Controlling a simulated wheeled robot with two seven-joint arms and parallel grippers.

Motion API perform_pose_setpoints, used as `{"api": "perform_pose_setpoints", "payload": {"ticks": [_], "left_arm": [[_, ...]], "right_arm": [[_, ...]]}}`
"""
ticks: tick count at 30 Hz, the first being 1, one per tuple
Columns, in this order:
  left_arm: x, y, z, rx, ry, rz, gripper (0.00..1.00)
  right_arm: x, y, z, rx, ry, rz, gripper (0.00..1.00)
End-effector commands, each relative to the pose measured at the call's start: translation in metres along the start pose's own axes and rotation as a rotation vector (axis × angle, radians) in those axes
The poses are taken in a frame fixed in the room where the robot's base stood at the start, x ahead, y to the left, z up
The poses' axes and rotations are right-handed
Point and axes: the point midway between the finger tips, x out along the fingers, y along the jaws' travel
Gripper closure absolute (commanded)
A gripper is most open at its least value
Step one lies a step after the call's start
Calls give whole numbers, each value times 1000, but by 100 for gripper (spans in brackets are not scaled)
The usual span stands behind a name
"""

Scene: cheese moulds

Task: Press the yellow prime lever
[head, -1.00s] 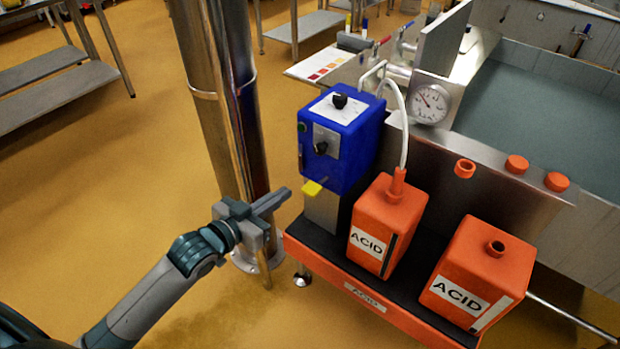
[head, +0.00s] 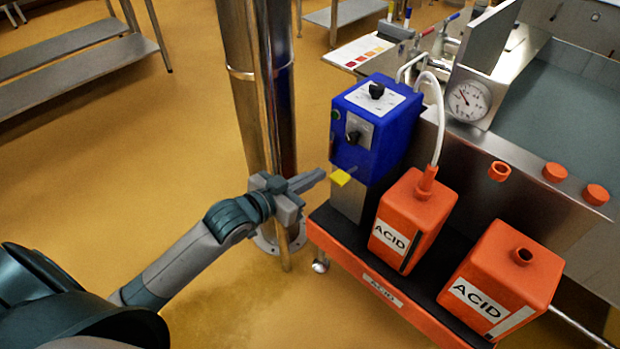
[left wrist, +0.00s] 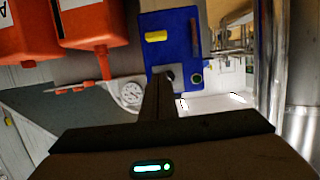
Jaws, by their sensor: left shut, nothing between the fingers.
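The yellow prime lever (head: 341,178) sticks out from the lower front of the blue pump box (head: 372,128). It also shows in the left wrist view (left wrist: 156,36) as a yellow bar on the blue face. My left gripper (head: 318,177) is shut and empty. Its fingertips are just left of the lever in the head view; I cannot tell whether they touch it. In the left wrist view the shut fingers (left wrist: 158,92) point at the blue box, below the lever in the picture. My right gripper is not in view.
Two orange acid canisters (head: 409,215) (head: 500,275) stand on the black-topped orange shelf (head: 340,240) right of the pump. A white hose (head: 440,110) runs into the nearer-to-pump canister. A steel column (head: 258,90) stands close behind my left gripper. Open floor lies to the left.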

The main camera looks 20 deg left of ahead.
Motion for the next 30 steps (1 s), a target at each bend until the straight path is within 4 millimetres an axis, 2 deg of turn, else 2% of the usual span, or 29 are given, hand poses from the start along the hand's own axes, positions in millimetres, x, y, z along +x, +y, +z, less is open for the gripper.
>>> {"api": "perform_pose_setpoints", "payload": {"ticks": [8,13,15,21,30], "left_arm": [[49,0,-1,0,2,-1,100],[78,0,0,-1,0,0,100],[78,0,16,-1,-4,0,100],[82,0,34,1,-1,-1,100],[83,0,39,1,1,0,100]], "right_arm": [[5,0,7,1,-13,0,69],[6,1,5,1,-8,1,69],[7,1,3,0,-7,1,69],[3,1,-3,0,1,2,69],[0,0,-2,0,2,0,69]]}}
